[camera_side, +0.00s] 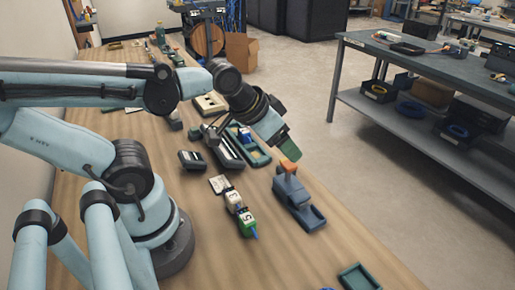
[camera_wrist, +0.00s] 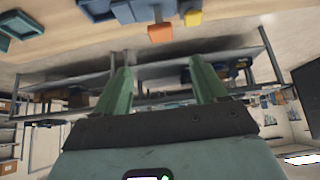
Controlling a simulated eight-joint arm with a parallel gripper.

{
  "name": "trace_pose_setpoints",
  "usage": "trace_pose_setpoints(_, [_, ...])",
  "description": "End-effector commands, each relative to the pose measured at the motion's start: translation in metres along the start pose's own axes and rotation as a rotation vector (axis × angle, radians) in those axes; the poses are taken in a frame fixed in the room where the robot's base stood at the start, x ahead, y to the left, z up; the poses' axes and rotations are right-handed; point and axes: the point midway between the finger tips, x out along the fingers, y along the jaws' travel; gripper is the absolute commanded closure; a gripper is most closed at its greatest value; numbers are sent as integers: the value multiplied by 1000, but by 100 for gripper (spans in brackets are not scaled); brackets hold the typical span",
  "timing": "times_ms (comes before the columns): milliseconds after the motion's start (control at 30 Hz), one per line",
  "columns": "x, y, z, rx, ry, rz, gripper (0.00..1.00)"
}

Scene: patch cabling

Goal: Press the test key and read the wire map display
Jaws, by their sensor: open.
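My gripper (camera_side: 289,152) has green fingers and hangs above the blue stand (camera_side: 293,196), close over its orange top block (camera_side: 289,168). I cannot tell whether they touch. In the wrist view the fingers (camera_wrist: 160,65) are spread with nothing between them; the orange block (camera_wrist: 160,32) shows beyond the tips. A small dark device with a pale panel (camera_side: 191,160) lies to the left on the bench. A larger dark grey device (camera_side: 226,151) lies beside it. I cannot tell which carries the test key; no display reading is legible.
White blocks marked 3 (camera_side: 233,200) and 5 (camera_side: 245,217) sit left of the stand, by a printed card (camera_side: 219,184). A green tray (camera_side: 262,158) lies behind; another (camera_side: 357,278) lies at the front right.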

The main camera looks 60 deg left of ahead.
Motion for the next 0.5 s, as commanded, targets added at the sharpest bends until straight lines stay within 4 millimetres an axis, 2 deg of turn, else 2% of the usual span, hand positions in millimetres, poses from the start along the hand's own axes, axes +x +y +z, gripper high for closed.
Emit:
trace_pose_setpoints(33, [0, 0, 0, -1, 0, 0, 37])
trace_pose_setpoints(67, [0, 0, 0, -1, 0, 0, 41])
trace_pose_setpoints(433, [0, 0, 0, -2, -1, -1, 98])
trace_pose_setpoints(500, [0, 0, 0, -2, -1, -1, 100])
